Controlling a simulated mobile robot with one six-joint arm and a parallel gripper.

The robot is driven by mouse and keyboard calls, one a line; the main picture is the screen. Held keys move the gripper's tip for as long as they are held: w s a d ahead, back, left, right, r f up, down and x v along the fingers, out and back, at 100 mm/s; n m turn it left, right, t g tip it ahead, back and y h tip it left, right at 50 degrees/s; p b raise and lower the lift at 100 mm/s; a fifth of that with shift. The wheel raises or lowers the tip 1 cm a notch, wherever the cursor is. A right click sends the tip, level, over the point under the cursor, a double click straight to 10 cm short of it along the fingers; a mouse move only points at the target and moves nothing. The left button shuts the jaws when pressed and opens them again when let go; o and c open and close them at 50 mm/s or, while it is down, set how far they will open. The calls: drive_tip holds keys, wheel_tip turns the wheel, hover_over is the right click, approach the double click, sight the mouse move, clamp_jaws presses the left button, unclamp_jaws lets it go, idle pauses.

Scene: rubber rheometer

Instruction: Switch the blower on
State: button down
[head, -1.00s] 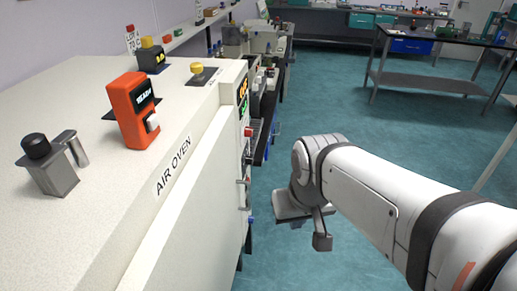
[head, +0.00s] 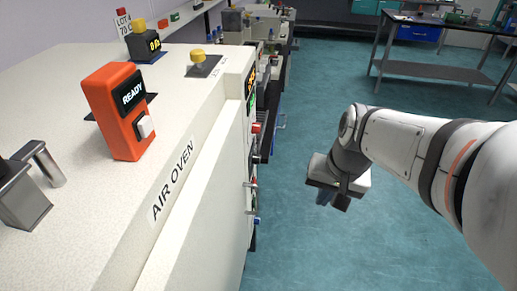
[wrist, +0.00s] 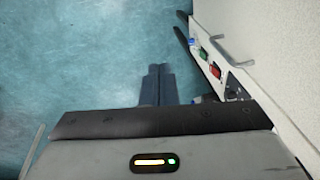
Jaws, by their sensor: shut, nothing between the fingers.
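The air oven (head: 205,215) is the large cream cabinet on the left, labelled AIR OVEN. Its front face is seen edge-on in the head view, with lit displays (head: 251,92), a red control (head: 257,127) and a small blue part (head: 257,221). In the wrist view the oven front shows a green control (wrist: 204,55), a red control (wrist: 216,71) and a metal handle (wrist: 232,54). I cannot tell which control is the blower's. My gripper (wrist: 158,70) is shut and empty, over open floor to the right of the front face; it also shows in the head view (head: 326,199).
On the oven top stand an orange READY device (head: 118,110), a metal fixture (head: 22,195), a yellow-knobbed part (head: 198,62) and a small black display unit (head: 146,45). A metal table (head: 440,70) stands at the far right. The teal floor between is clear.

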drive_tip(key=w+a+f+m+y+b, duration=0.1)
drive_tip(key=w+f+m+y+b, duration=0.5)
drive_tip(key=w+f+m+b, duration=0.6)
drive_tip(key=w+f+m, duration=0.5)
drive_tip(key=w+f, duration=0.6)
drive_tip(key=f, duration=0.3)
drive_tip(key=shift+w+a+f+g, duration=0.25)
drive_tip(key=shift+w+f+g, duration=0.05)
drive_tip(key=shift+f, duration=0.05)
drive_tip(key=shift+f, duration=0.1)
drive_tip(key=a+r+b+x, duration=0.1)
drive_tip(key=a+b+x, duration=0.1)
drive_tip(key=x, duration=1)
drive_tip(key=shift+w+a, duration=0.2)
drive_tip(key=shift+a, duration=0.2)
drive_tip(key=shift+b, duration=0.3)
